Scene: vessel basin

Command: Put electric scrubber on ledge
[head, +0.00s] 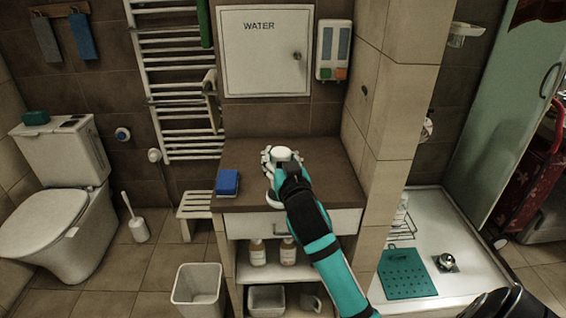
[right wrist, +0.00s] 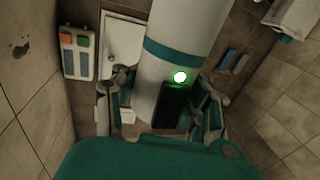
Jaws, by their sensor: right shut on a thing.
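My right gripper (head: 283,168) is over the brown ledge (head: 325,160), above the drawer front. It is shut on the electric scrubber (head: 283,153), whose white top shows above the fingers. A white rounded part shows below the gripper, close to the ledge top; I cannot tell whether it touches. In the right wrist view the scrubber (right wrist: 183,38) is a large white cylinder with a teal band and a dark panel with a lit green spot. Fingers of the right gripper (right wrist: 160,112) are on both sides of it.
A blue sponge-like block (head: 228,183) lies at the ledge's left end. The ledge's right part is clear, beside a tiled pillar (head: 397,100). A white WATER cabinet (head: 265,52) and a dispenser (head: 333,50) hang above. Bottles (head: 258,252) stand on the shelf below.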

